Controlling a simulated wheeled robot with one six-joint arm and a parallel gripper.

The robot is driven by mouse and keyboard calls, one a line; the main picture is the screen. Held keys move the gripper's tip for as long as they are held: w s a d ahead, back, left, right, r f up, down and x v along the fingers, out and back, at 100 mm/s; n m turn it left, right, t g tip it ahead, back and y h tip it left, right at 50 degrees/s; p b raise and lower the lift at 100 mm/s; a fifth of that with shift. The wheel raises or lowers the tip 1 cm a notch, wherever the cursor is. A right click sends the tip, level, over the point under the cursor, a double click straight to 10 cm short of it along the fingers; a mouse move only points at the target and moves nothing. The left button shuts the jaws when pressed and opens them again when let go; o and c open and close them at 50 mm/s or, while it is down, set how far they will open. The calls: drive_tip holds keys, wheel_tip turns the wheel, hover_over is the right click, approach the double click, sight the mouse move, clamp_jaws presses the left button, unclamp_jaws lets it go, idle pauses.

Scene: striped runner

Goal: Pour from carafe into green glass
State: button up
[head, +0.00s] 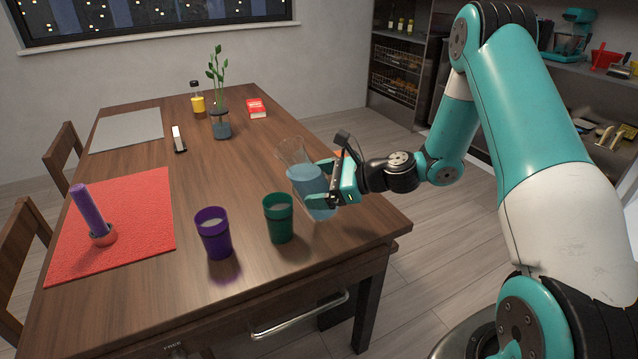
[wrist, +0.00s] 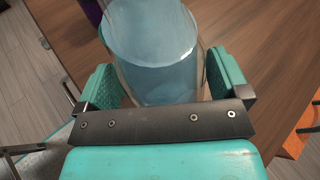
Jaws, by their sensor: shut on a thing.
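The carafe (head: 310,186) is clear with pale blue liquid in it, near the table's right edge. It is tilted a little, its top leaning left in the head view. My gripper (head: 325,184) is shut on the carafe's body; in the wrist view both teal fingers press its sides and the carafe (wrist: 155,50) fills the space between them. The green glass (head: 279,222) stands upright on the table, left of and nearer than the carafe. No stream of liquid shows. Whether the carafe's base touches the table I cannot tell.
A purple cup (head: 214,236) stands left of the green glass. A red mat (head: 150,225) with a purple cylinder (head: 90,212) lies further left. A plant vase (head: 221,125), a yellow bottle (head: 198,104) and a red box (head: 257,108) stand at the back.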

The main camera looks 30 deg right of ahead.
drive_tip(key=shift+d+r+p, duration=0.2)
drive_tip(key=shift+r+p, duration=0.1)
drive_tip(key=shift+p, duration=0.25)
drive_tip(key=shift+d+f+h, duration=0.1)
drive_tip(key=shift+h, duration=0.2)
drive_tip(key=shift+d+n+g+p, duration=0.2)
drive_tip(key=shift+n+g+p, duration=0.2)
drive_tip(key=shift+p, duration=0.35)
drive_tip(key=shift+d+h, duration=0.1)
drive_tip(key=shift+h, duration=0.3)
drive_tip(key=shift+d+h+p, duration=0.2)
drive_tip(key=shift+h+p, duration=0.1)
drive_tip(key=shift+p, duration=0.45)
drive_tip(key=shift+d, duration=0.1)
drive_tip(key=shift+d+n+h+p, duration=0.1)
drive_tip(key=shift+n+h+p, duration=0.2)
drive_tip(key=shift+p, duration=0.3)
drive_tip(key=shift+d+h, duration=0.15)
drive_tip(key=shift+h, duration=0.15)
drive_tip(key=shift+s+d+g+h+p, duration=0.1)
drive_tip(key=shift+g+h+p, duration=0.2)
drive_tip(key=shift+p, duration=0.45)
